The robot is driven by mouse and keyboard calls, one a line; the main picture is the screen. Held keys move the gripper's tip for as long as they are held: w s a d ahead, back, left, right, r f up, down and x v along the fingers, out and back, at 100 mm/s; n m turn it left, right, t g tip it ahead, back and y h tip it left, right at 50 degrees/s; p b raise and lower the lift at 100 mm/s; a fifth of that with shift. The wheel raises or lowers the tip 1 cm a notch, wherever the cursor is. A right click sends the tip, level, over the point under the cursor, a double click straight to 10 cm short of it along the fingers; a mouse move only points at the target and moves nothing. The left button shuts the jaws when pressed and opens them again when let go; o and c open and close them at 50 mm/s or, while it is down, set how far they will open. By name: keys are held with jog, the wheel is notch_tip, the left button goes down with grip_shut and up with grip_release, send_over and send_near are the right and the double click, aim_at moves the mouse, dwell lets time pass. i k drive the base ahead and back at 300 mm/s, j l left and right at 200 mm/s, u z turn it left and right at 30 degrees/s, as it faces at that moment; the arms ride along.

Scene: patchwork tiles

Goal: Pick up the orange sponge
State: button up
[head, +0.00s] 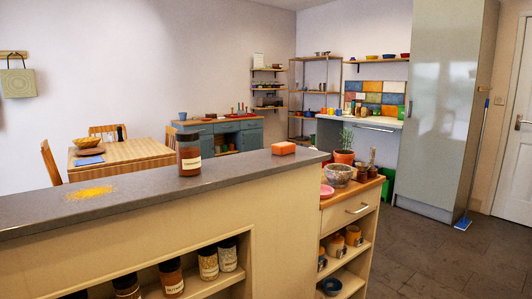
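The orange sponge (283,148) is a small block lying flat on the grey counter (235,163), near its far right end, in the head view. Nothing touches it or covers it. My gripper is not in this view.
A dark-lidded spice jar (189,153) stands on the counter left of the sponge. Yellow powder (89,193) is spilled farther left. Jars (208,264) fill the shelf below. A lower wooden cabinet (350,207) with bowls and plants adjoins at right. Floor (430,255) is clear on the right.

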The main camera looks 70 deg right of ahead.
aim_at(281, 149)
jog(key=j+z, duration=0.15)
jog(key=z, duration=0.2)
jog(key=i+j+z, duration=0.1)
jog(key=z, duration=0.25)
jog(key=j+z, duration=0.3)
jog(key=i+l+z, duration=0.1)
jog(key=z, duration=0.3)
jog(key=i+l+z, duration=0.1)
jog(key=l+z, duration=0.15)
jog(key=z, duration=0.2)
jog(key=i+l+z, duration=0.1)
jog(key=z, duration=0.3)
jog(key=i+l, duration=0.1)
